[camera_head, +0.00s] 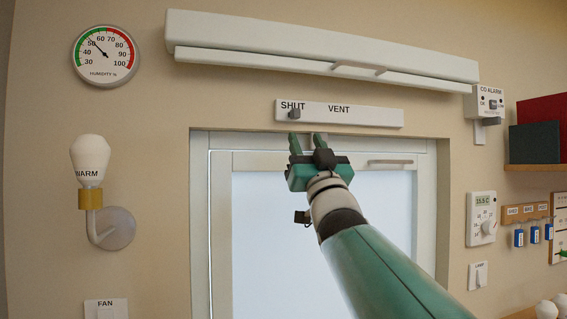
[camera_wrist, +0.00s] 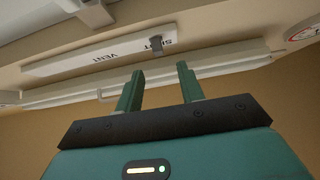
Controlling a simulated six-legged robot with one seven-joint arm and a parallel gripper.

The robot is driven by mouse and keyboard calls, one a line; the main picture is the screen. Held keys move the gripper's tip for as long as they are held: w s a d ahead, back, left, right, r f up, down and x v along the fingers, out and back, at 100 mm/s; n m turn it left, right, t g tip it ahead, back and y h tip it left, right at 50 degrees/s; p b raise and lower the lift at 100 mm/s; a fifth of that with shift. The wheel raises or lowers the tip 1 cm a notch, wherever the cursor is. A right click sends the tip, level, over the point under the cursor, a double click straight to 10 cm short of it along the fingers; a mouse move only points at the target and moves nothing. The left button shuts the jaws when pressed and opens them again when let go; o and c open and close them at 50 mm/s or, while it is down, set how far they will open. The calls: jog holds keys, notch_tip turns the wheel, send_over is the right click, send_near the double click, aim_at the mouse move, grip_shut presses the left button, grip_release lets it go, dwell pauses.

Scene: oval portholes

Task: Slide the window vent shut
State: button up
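The window vent is a long white strip (camera_head: 365,115) on the wall above the window, marked SHUT at its left end and VENT toward its middle. Its small grey slider knob (camera_head: 294,114) sits at the left, just below the word SHUT. My gripper (camera_head: 308,139) is open and empty, its two fingers pointing up just below the strip, apart from the knob in the picture. In the wrist view the strip (camera_wrist: 75,62) and knob (camera_wrist: 156,43) appear upside down beyond my open fingertips (camera_wrist: 160,72).
A long white housing (camera_head: 320,45) with a handle runs above the strip. The window frame (camera_head: 222,220) lies behind my arm. A lamp (camera_head: 92,165) and humidity dial (camera_head: 105,55) are left; a CO alarm (camera_head: 484,102), thermostat (camera_head: 481,218) and shelf (camera_head: 535,168) are right.

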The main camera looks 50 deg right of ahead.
jog(key=v, duration=0.5)
jog(key=shift+s+f, duration=0.1)
dwell(0.3)
jog(key=w+a+f+n+g+y, duration=0.1)
jog(key=w+a+f+g+y, duration=0.3)
jog(key=f, duration=0.5)
jog(key=w+a+f+g+y, duration=0.2)
jog(key=w+a+f, duration=0.1)
jog(key=a+f, duration=0.45)
jog(key=w+a+f+n+g+y, duration=0.1)
jog(key=w+a+f+g+y, duration=0.25)
jog(key=f, duration=0.65)
jog(key=s+a+f+n+g+y, duration=0.2)
jog(key=s+a+f+g, duration=0.2)
jog(key=a+f, duration=0.5)
jog(key=s+a+f+n+g+y, duration=0.2)
jog(key=s+a+f+g, duration=0.2)
jog(key=s+a+f, duration=0.3)
notch_tip(320, 180, down, 5)
jog(key=shift+s+a+r, duration=0.15)
jog(key=shift+s+a, duration=0.25)
jog(key=shift+a, duration=0.6)
jog(key=shift+d+y, duration=0.2)
jog(key=shift+y, duration=0.05)
